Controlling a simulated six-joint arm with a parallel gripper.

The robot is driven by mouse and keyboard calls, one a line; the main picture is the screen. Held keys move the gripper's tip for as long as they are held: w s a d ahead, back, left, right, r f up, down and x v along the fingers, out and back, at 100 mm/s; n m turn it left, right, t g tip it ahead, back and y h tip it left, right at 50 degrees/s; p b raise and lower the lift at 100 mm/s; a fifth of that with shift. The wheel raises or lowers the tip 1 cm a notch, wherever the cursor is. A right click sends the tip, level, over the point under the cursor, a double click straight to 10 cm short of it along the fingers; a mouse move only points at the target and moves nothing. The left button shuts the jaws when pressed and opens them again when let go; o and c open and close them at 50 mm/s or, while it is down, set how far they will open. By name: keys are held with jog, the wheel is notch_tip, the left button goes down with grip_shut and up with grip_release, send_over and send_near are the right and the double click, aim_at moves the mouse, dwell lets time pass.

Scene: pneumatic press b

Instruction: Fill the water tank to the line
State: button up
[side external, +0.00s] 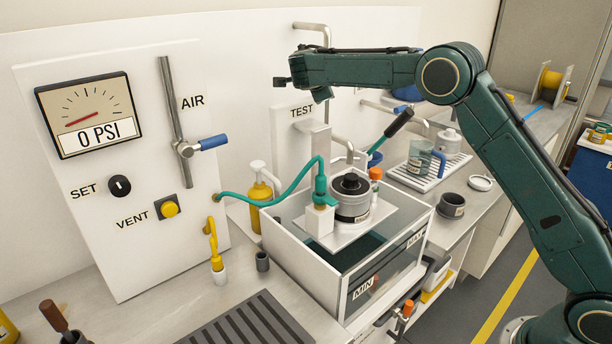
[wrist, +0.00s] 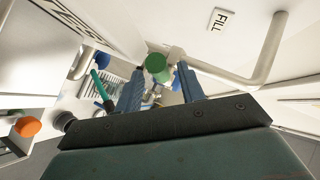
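The clear-fronted water tank (side external: 405,262) stands on the bench in the side external view, with a MIN label (side external: 363,287) low and a MAX label (side external: 415,239) high. Dark water shows inside; its exact level against the marks is hard to read. My gripper (wrist: 160,69) is open, high above the tank near the back wall. In the wrist view its two blue fingers lie either side of a green knob (wrist: 157,67), with small gaps visible. A FILL label (wrist: 220,20) and a bent pale pipe (wrist: 268,55) are to the right. The knob is hidden in the side external view.
A press unit (side external: 352,198) with a teal hose sits on the tank top. The air panel (side external: 110,190) with gauge at 0 PSI is left. A TEST panel (side external: 300,125) stands behind the tank. A black-handled tool (side external: 398,122) and canisters stand right.

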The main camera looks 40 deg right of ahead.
grip_shut()
jog(key=shift+r, duration=0.2)
jog(key=shift+d+r+m+g+y, duration=0.25)
jog(key=shift+d+r+m+y, duration=0.45)
jog(key=shift+y, duration=0.5)
jog(key=shift+d+r+m+g+y, duration=0.25)
jog(key=shift+r+m+y, duration=0.1)
jog(key=shift+r+y, duration=0.75)
jog(key=shift+d+r+m+g+y, duration=0.2)
jog(key=shift+d+r+m+y, duration=0.4)
jog(key=shift+y, duration=0.7)
jog(key=shift+a+r, duration=0.1)
jog(key=shift+o, duration=0.8)
grip_release()
